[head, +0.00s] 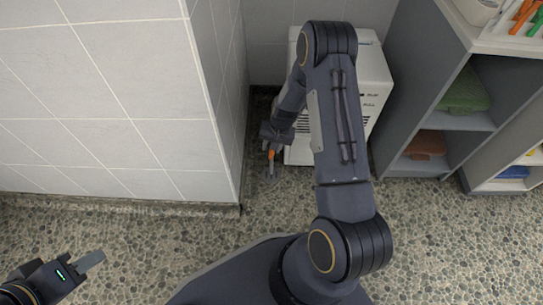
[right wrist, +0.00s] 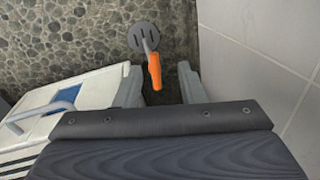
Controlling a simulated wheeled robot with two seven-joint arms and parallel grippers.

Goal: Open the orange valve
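The orange valve (right wrist: 155,72) has a handle that shows in the right wrist view between my right gripper's two fingers, with a gap on each side. Its grey stem leads to a round slotted metal plate (right wrist: 143,36) on the pebbled floor. In the head view a small part of the orange handle (head: 271,154) shows below my right gripper (head: 267,147), in the gap left of the white appliance. My right gripper (right wrist: 166,82) is open and apparently not touching the handle. My left gripper (head: 91,261) is low at the left, far from the valve; its finger gap is not clear.
A white appliance (head: 373,74) stands right of the valve; its vented side shows in the right wrist view (right wrist: 50,103). A tiled wall (head: 110,110) stands close on the left. Grey shelves (head: 440,120) with folded towels (head: 464,92) are at right. Front floor is clear.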

